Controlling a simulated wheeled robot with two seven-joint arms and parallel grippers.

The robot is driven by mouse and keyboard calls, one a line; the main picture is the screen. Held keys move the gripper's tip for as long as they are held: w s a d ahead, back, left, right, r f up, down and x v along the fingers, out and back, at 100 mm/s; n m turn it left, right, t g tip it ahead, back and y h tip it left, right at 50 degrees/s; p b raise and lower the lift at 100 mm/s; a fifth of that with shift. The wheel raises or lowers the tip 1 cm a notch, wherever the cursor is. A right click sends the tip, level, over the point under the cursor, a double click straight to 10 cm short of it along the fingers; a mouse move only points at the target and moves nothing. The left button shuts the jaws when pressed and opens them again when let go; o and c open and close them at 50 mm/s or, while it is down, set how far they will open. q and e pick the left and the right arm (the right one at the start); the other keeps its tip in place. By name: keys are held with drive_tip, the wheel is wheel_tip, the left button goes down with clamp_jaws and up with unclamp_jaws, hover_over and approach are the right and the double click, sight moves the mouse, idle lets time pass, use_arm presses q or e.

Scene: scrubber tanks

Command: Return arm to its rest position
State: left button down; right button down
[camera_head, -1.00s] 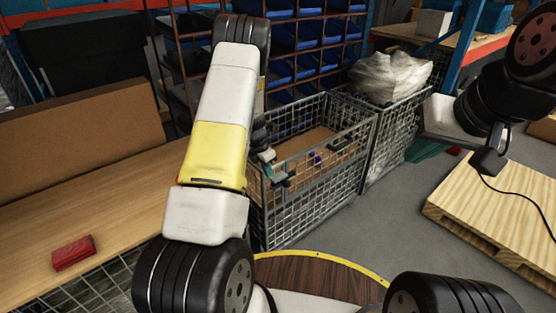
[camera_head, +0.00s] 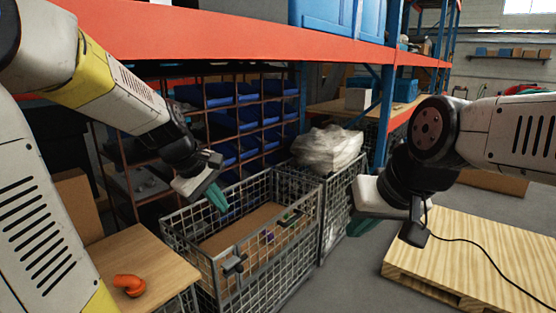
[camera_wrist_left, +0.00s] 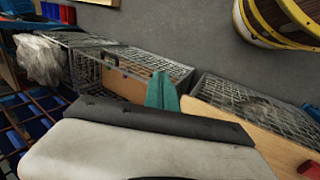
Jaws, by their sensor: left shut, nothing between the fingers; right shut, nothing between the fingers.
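My left arm comes in from the upper left of the head view. Its gripper (camera_head: 216,193) hangs in the air over the near left part of a wire cage, with green fingers shut and nothing between them. In the left wrist view the green fingers (camera_wrist_left: 161,92) show beyond the pale gripper housing, close together. My right arm comes in from the right of the head view. Its gripper (camera_head: 360,226) is at the right of the cages, mostly hidden behind its own housing; the green part that shows is shut and empty.
The wire cage (camera_head: 290,262) holds a cardboard piece and small items. A second cage with a plastic-wrapped bundle (camera_head: 328,148) stands behind it. An orange pipe elbow (camera_head: 130,284) lies on the wooden table (camera_head: 150,250). A pallet (camera_head: 470,255) lies at right; blue bins (camera_head: 220,125) fill shelves behind.

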use_arm(q)
drive_tip(key=s+r+m+t, duration=0.1)
drive_tip(key=s+r+m, duration=0.1)
drive_tip(key=s+m, duration=0.3)
drive_tip(key=s+r+m+y, duration=0.1)
drive_tip(key=s+m, duration=0.4)
drive_tip(key=s, duration=0.6)
drive_tip(key=shift+r+m+t, duration=0.4)
drive_tip(key=shift+r, duration=0.4)
drive_tip(key=shift+s, duration=0.1)
